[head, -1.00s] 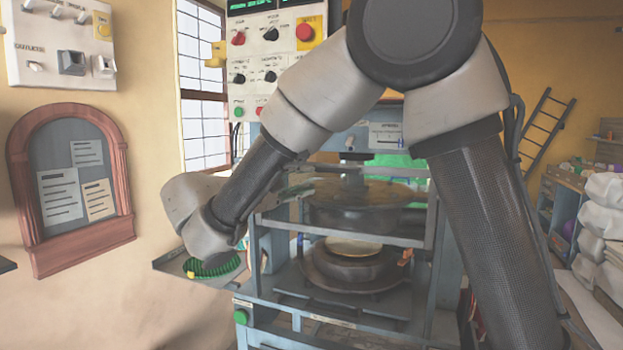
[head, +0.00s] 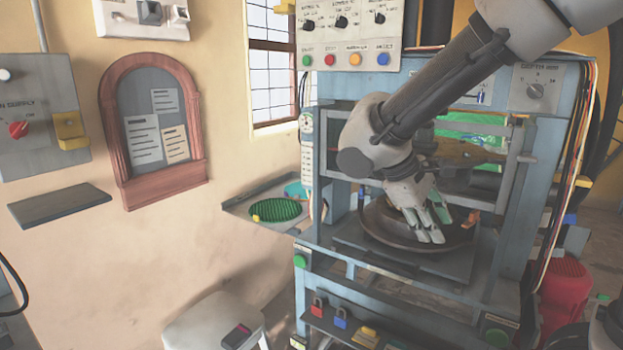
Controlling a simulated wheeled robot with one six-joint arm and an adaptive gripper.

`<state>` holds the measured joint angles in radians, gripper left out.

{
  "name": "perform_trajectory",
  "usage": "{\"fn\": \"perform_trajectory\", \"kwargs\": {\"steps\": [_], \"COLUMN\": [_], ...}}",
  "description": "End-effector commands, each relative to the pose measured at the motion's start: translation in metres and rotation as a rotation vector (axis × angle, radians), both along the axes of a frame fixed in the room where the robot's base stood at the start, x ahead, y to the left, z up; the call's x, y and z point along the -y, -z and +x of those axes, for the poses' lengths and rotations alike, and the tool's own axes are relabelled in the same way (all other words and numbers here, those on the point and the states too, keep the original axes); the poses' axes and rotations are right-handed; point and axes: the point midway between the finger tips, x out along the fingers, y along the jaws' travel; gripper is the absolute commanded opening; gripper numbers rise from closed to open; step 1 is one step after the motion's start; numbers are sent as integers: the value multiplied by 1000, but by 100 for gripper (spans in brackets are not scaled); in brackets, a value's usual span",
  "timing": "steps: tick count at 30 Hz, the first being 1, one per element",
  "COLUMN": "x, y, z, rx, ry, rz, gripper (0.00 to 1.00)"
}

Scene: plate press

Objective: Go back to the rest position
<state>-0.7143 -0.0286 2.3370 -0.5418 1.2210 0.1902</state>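My gripper (head: 428,225) hangs at the front of the blue-grey press (head: 540,190), fingers pointing down and toward the lower right. It is over the dark round lower platen (head: 385,228). The fingers and their pale pads lie close together in this view, so I cannot tell how far apart they are. I see nothing clearly held between them. The gripper hides part of the platen's top, and I cannot see whether a plate lies there. The upper part of the press opening is partly hidden behind my arm.
A side tray (head: 238,207) at the press's left holds a green ribbed disc (head: 275,210). A control panel (head: 350,35) stands above. A pale stool (head: 215,320) is at the lower left, and a red cylinder (head: 563,295) at the lower right. The wall bears a notice board (head: 152,130).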

Motion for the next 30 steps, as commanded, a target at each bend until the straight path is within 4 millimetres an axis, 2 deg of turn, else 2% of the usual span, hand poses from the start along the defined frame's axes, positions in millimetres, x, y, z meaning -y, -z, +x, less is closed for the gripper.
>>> {"fn": "perform_trajectory", "kwargs": {"steps": [1, 6, 9, 12, 15, 18, 30], "x": [16, 52, 70, 91, 112, 123, 127], "y": [1, 2, -6, -17, -31, -38, -38], "z": [-17, -70, -95, -115, -126, -131, -132], "rx": [-3, 87, 206, 322, 428, 479, 484], "ry": [61, 283, 431, 551, 619, 657, 676], "rz": [109, 492, 651, 731, 749, 751, 745], "gripper": [32, 32, 32, 32, 32, 32, 32]}}
